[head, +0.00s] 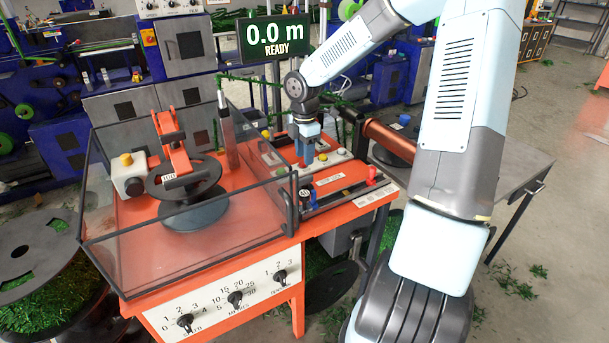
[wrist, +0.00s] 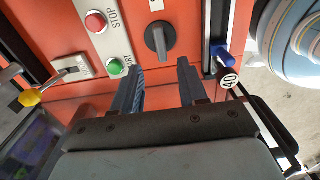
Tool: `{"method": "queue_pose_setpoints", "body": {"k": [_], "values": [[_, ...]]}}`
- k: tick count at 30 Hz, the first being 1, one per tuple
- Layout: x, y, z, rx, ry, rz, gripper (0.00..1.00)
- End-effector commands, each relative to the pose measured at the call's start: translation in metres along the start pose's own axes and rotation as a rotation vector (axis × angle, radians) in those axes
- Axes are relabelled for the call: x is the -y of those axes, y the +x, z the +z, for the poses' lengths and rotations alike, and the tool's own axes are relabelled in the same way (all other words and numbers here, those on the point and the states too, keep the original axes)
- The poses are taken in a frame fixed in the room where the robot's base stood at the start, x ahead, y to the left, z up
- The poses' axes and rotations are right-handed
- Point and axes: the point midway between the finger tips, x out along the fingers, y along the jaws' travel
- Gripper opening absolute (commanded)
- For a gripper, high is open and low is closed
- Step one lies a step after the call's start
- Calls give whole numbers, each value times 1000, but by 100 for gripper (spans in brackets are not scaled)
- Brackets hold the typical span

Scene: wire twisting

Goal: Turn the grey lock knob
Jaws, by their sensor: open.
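In the head view my gripper (head: 307,160) points down over the orange control panel; I cannot make out the grey knob there.
A red STOP button (wrist: 96,21) and a green START button (wrist: 116,67) lie left of the knob. A clear guard (head: 190,235) encloses a black spool (head: 185,178). A display (head: 272,38) reads 0.0 m READY.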

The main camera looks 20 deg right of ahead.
Motion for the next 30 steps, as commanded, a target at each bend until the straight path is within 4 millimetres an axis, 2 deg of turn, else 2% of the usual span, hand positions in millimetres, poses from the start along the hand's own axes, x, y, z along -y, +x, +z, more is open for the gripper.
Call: {"method": "queue_pose_setpoints", "body": {"k": [3, 9, 15, 28, 30], "values": [[0, 22, -1, -2, -1, -3, 43], [1, 55, -1, -1, -1, -3, 43], [0, 76, 0, 0, -1, -1, 43], [0, 83, 0, 1, 1, 0, 43], [0, 83, 0, 1, 1, 0, 36]]}}
